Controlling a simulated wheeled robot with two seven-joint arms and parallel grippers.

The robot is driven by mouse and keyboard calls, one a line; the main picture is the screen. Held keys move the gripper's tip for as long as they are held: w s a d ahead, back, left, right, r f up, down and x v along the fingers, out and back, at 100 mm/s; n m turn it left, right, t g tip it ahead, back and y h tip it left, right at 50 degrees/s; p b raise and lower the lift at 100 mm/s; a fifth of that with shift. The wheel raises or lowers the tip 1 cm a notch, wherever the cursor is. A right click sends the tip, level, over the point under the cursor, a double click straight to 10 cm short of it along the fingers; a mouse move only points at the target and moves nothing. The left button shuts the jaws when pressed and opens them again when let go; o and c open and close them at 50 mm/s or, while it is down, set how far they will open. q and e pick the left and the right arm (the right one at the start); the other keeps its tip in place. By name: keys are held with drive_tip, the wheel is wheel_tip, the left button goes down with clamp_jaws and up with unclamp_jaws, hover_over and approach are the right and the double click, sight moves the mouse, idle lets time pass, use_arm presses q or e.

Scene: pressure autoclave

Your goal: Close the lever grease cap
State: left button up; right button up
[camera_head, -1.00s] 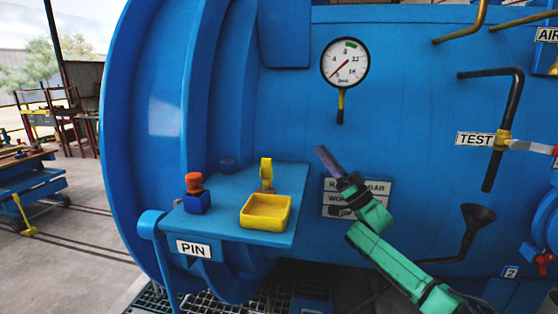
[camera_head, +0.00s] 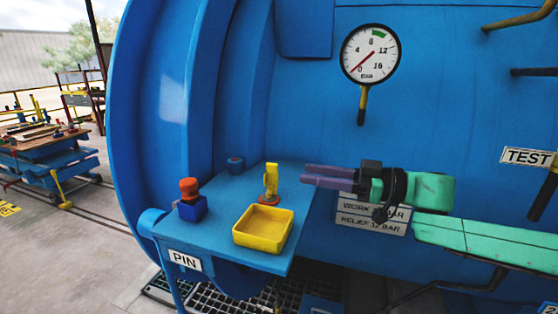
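A yellow upright lever-like piece (camera_head: 271,180) stands on a small orange-red round base (camera_head: 268,199) on the blue shelf, behind the yellow tray; it looks like the lever grease cap, with its flap raised. My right gripper (camera_head: 303,174) comes in from the right with its two purple fingers pointing left at this piece. Their tips end a short way to its right and appear apart from it. The fingers lie close together in this view, and whether a gap is between them is unclear. Nothing shows held. My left gripper is not in view.
The blue shelf (camera_head: 215,235) carries a yellow tray (camera_head: 263,228), a blue block with an orange knob (camera_head: 189,188) and a small dark blue stub (camera_head: 235,164). A pressure gauge (camera_head: 370,53) is on the vessel wall above. A PIN label (camera_head: 185,261) is on the shelf front.

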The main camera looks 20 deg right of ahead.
sight(271, 175)
drive_tip(key=shift+r+p+x, duration=0.25)
drive_tip(key=shift+p+x, duration=0.3)
drive_tip(key=shift+x, duration=0.7)
drive_tip(key=shift+w+f+b, duration=0.45)
drive_tip(key=shift+f, duration=0.05)
drive_tip(key=shift+b+x, duration=0.6)
drive_tip(key=shift+x, duration=1.3)
drive_tip(key=shift+w+a+r, duration=0.15)
drive_tip(key=shift+w+a, duration=0.2)
drive_tip(key=shift+a, duration=0.25)
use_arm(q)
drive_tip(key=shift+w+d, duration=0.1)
use_arm(e)
drive_tip(key=shift+s+r, duration=0.1)
clamp_jaws()
